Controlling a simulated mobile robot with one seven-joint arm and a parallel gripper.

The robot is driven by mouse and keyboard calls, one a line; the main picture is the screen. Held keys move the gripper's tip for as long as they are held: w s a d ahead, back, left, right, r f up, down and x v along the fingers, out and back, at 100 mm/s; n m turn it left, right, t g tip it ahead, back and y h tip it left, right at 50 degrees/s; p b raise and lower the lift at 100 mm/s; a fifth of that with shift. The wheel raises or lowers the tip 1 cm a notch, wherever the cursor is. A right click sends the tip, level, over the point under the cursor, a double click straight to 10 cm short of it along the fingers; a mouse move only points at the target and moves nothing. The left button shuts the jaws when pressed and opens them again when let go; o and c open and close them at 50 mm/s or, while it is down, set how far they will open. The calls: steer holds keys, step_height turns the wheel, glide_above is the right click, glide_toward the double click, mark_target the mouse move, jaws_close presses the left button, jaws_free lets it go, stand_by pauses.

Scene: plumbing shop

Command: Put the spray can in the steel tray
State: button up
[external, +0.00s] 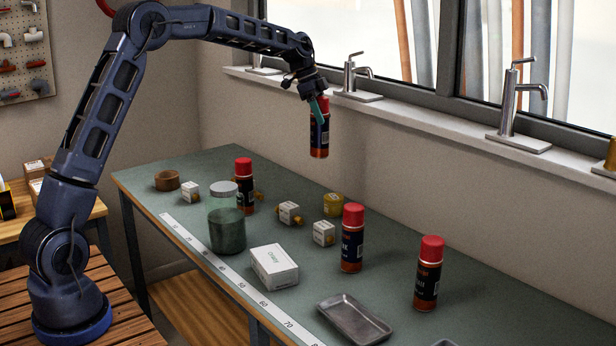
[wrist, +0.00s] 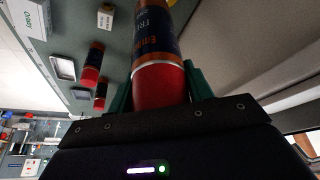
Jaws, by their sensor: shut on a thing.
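My gripper (external: 318,106) is shut on a spray can (external: 319,140) with a red cap and a dark blue label. It holds the can upright in the air, above the far side of the bench. In the wrist view the can (wrist: 157,45) stands between the green fingers of my gripper (wrist: 160,88). The steel tray (external: 354,320) lies empty on the bench near its front edge, well away from the held can. It also shows in the wrist view (wrist: 63,69), at the left.
Similar spray cans stand on the bench (external: 244,190), (external: 352,240), (external: 428,275), two of them near the tray. A white box (external: 274,267), a jar (external: 226,228) and small boxes (external: 324,233) stand nearby. Faucets (external: 512,105) line the windowsill. Another tray edge (external: 445,343) shows below.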

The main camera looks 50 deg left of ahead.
steer(key=s+d+m+g, duration=0.1)
steer(key=s+d+m, duration=0.3)
steer(key=d, duration=1)
steer(key=s+d+m+g, duration=0.25)
steer(key=s+d, duration=0.45)
steer(key=d, duration=0.7)
steer(key=s+d+m+g, duration=0.2)
steer(key=s+d+m, duration=0.5)
steer(key=s+d, duration=1.2)
step_height(320, 180, down, 20)
steer(key=shift+w+d+r, duration=0.15)
steer(key=shift+d, duration=0.1)
steer(key=o, duration=1.1)
steer(key=shift+o, duration=0.2)
